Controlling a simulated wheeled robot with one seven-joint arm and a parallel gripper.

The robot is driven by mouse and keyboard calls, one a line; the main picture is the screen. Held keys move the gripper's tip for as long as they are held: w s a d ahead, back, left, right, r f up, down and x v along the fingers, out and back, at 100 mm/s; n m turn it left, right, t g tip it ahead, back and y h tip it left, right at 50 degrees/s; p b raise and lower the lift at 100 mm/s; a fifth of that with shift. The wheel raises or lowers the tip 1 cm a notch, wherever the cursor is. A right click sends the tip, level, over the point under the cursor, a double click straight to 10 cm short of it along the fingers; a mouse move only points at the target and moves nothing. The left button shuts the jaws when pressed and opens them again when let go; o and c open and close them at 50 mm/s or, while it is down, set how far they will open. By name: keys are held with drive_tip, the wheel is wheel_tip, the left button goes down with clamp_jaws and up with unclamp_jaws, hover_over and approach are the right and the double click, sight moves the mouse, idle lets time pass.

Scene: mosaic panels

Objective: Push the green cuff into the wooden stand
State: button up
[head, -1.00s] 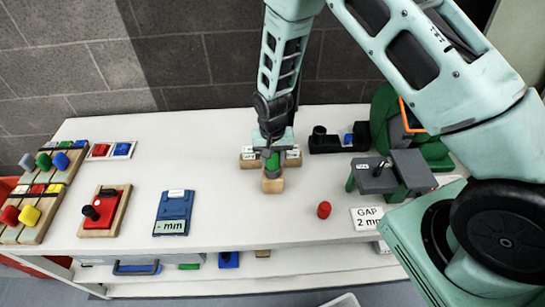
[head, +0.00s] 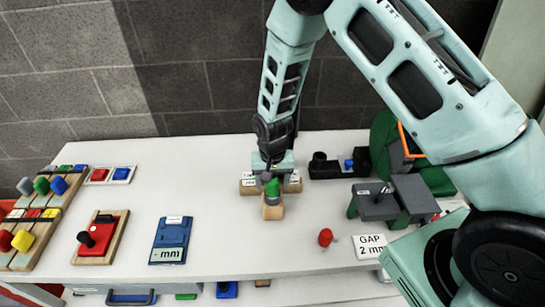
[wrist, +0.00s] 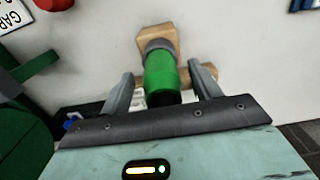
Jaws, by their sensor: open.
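In the wrist view the green cuff (wrist: 160,72) lies between the two grey fingers of my gripper (wrist: 161,72), which are spread with a gap on each side. A grey ring sits between the cuff and the wooden block of the stand (wrist: 157,31). A dark round end shows at the cuff's near end. How deep the cuff sits in the stand I cannot tell. Labelled wooden blocks flank it, partly hidden by my gripper.
A black fixture (head: 325,167) stands right of the stand, and a grey and green gauge (head: 385,203) stands further right. A small red knob (head: 325,237) is in front. A blue meter (head: 171,240) and a red switch panel (head: 99,238) lie left. The table between is clear.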

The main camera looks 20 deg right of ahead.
wheel_tip(320, 180, up, 16)
drive_tip(key=b, duration=0.4)
drive_tip(key=s+a+r+n+b, duration=0.1)
drive_tip(key=s+n, duration=0.4)
drive_tip(key=s, duration=0.8)
drive_tip(key=s+a+r+n+b, duration=0.1)
drive_tip(key=s+a+r+n, duration=0.2)
drive_tip(key=s, duration=1.1)
drive_tip(key=a+n, duration=0.2)
drive_tip(key=n, duration=0.1)
drive_tip(key=shift+a+y+b, duration=0.15)
drive_tip(key=shift+y+b, duration=0.15)
